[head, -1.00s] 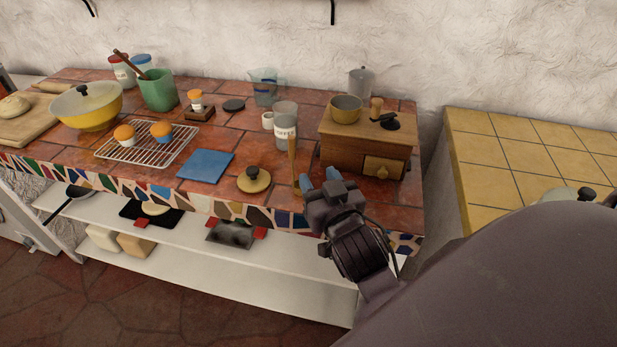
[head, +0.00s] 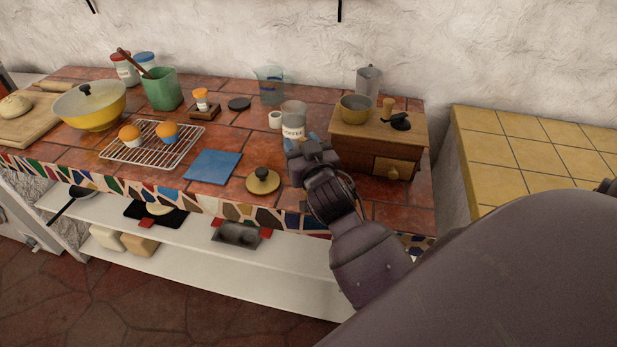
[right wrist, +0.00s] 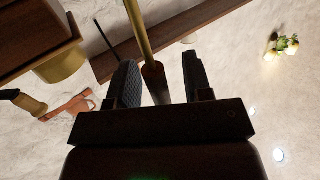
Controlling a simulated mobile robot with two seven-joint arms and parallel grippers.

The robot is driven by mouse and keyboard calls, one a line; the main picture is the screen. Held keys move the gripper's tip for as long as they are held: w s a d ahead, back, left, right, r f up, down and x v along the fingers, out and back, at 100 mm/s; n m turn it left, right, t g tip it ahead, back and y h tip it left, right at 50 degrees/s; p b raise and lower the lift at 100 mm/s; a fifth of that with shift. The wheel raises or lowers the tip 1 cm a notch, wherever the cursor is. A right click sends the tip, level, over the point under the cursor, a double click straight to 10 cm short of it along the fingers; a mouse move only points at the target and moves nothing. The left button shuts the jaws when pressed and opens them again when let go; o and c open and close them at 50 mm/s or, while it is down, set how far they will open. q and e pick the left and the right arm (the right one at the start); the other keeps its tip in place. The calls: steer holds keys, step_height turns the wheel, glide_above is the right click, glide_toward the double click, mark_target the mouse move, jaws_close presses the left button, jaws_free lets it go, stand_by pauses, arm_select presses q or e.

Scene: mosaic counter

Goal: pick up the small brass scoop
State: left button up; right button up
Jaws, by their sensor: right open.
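My right gripper (head: 303,141) is over the counter, between the coffee jar (head: 294,118) and the wooden grinder box (head: 375,145). Its fingers are open. In the right wrist view, a thin brass shaft with a brown end, which looks like the scoop's handle (right wrist: 145,38), reaches between the open fingers (right wrist: 160,68). I cannot tell whether either finger touches it. The scoop's bowl does not show clearly. In the head view my right gripper hides the spot where an upright brown handle showed earlier. My left gripper is out of view.
The grinder box, with a brass bowl (head: 356,108) on top, stands close to the right of the gripper. A round lid (head: 263,181) and a blue board (head: 214,167) lie to the left. A cooling rack (head: 150,152) with two muffins is farther left.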

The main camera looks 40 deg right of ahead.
steer(key=shift+w, duration=0.3)
steer(key=shift+c, duration=0.2)
jaws_close()
steer(key=shift+r, duration=0.1)
step_height(320, 180, up, 20)
steer(key=p, duration=0.3)
